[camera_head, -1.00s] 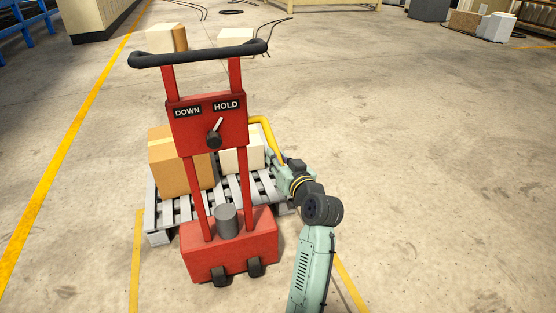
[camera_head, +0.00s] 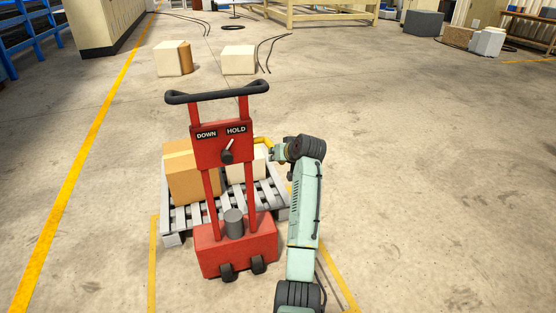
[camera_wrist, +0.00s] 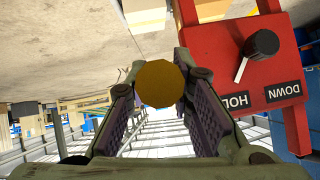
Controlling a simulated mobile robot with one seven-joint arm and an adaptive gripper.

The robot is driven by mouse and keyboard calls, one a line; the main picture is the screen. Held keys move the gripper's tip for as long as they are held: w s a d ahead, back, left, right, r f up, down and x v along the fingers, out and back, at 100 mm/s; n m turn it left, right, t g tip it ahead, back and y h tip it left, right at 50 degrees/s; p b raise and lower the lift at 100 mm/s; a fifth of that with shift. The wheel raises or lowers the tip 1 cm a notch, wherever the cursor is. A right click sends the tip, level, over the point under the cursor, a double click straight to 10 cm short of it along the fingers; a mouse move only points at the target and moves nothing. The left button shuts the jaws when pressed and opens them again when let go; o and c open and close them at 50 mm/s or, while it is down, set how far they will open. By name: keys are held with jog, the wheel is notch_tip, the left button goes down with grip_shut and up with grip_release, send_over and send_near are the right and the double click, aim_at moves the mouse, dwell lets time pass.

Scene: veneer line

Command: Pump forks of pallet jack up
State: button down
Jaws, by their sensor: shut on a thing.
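The red pallet jack (camera_head: 234,252) stands upright with a black handlebar (camera_head: 217,93) on top. Its control box carries the labels DOWN and HOLD, and the white pointer of the black knob (camera_head: 227,157) points up towards HOLD. A yellow pump lever (camera_head: 262,140) sticks out from the right side of the box. My gripper (camera_head: 276,152) is at the lever's outer end, right of the box. In the wrist view the lever's round yellow end (camera_wrist: 160,83) sits between my gripper's fingers, beside the red box (camera_wrist: 253,62). The forks are hidden.
A grey pallet (camera_head: 174,228) behind the jack bears a cardboard box (camera_head: 190,178) and a white box (camera_head: 242,170). The floor on both sides is clear.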

jog(key=r, duration=0.1)
jog(key=r+g+p, duration=0.1)
jog(key=r, duration=0.1)
jog(key=shift+w+a+r+g+h, duration=0.15)
jog(key=shift+w+r+g+h, duration=0.15)
jog(key=shift+w, duration=0.1)
jog(key=shift+w+a+r+g+h, duration=0.15)
jog(key=shift+w+r+g, duration=0.15)
jog(key=shift+r+g, duration=0.2)
jog(key=shift+w+a+r+g+h, duration=0.15)
jog(key=shift+w+r+g, duration=0.15)
jog(key=shift+r+g, duration=0.2)
jog(key=shift+d, duration=0.1)
jog(key=c, duration=1.4)
grip_release()
jog(key=shift+f, duration=0.15)
jog(key=v, duration=1.2)
